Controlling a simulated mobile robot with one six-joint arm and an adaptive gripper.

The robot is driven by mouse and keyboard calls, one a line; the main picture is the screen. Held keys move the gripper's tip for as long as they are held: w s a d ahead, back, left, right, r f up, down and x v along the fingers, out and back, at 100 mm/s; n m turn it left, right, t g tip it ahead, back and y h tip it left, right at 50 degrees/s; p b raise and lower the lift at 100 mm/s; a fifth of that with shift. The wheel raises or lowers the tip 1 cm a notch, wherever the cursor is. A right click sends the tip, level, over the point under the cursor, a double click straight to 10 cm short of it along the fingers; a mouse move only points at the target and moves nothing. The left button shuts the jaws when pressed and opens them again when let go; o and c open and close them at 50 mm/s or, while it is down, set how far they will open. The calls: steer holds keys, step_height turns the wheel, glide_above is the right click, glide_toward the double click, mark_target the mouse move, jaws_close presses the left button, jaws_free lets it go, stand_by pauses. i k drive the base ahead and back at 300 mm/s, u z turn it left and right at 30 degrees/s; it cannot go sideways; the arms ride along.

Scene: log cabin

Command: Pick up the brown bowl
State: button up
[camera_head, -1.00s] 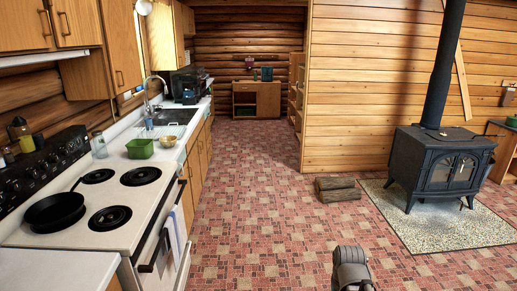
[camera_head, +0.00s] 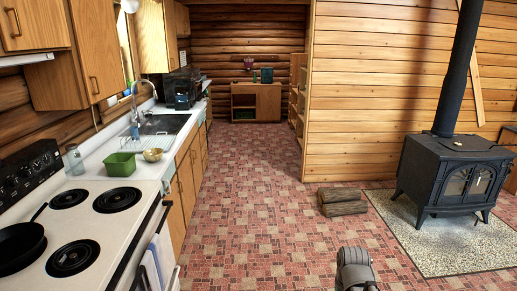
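A small brown-gold bowl (camera_head: 153,155) sits on the white counter at the left, just right of a green square container (camera_head: 120,164) and in front of the sink. A grey rounded part of my own arm shows at the bottom, right of the middle. The fingers of my gripper are not in view. The bowl is far ahead and to the left of my arm, with nothing touching it.
The stove (camera_head: 95,228) with a black pan (camera_head: 18,245) stands at the near left, before the counter. Firewood logs (camera_head: 342,201) lie on the floor, and a black wood stove (camera_head: 455,175) stands at right. The tiled floor (camera_head: 245,200) between is clear.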

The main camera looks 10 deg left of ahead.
mark_target(154, 156)
steer(key=u, duration=0.1)
steer(key=i, duration=1.55)
steer(key=u, duration=0.35)
steer(key=i, duration=0.8)
steer(key=u, duration=0.4)
steer(key=i, duration=1.35)
steer(key=u, duration=0.25)
